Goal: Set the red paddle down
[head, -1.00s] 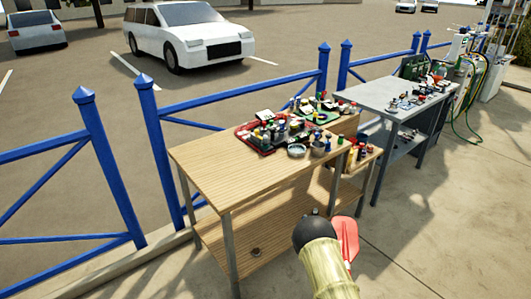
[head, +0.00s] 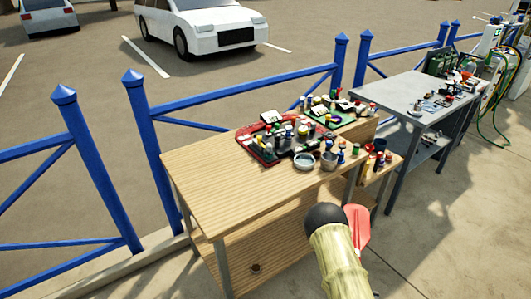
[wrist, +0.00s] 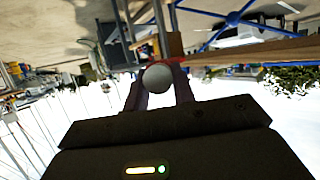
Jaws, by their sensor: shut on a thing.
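The red paddle (head: 358,232) shows in the head view in front of the wooden table, at the table's front right. Part of it is hidden behind my arm. In the wrist view my gripper (wrist: 158,88) is shut around a pale round end (wrist: 157,77), which looks like the paddle's handle end. A thin strip of red shows just beyond it. In the head view my fingers are hidden behind my arm. The wooden table (head: 215,188) has a bare top on its left and front.
A red tray (head: 250,151) with several bottles, a round dish (head: 304,162) and a green mat crowd the table's back right. A lower shelf (head: 285,262) is mostly clear. A grey table (head: 405,95) stands to the right and a blue fence (head: 240,95) behind.

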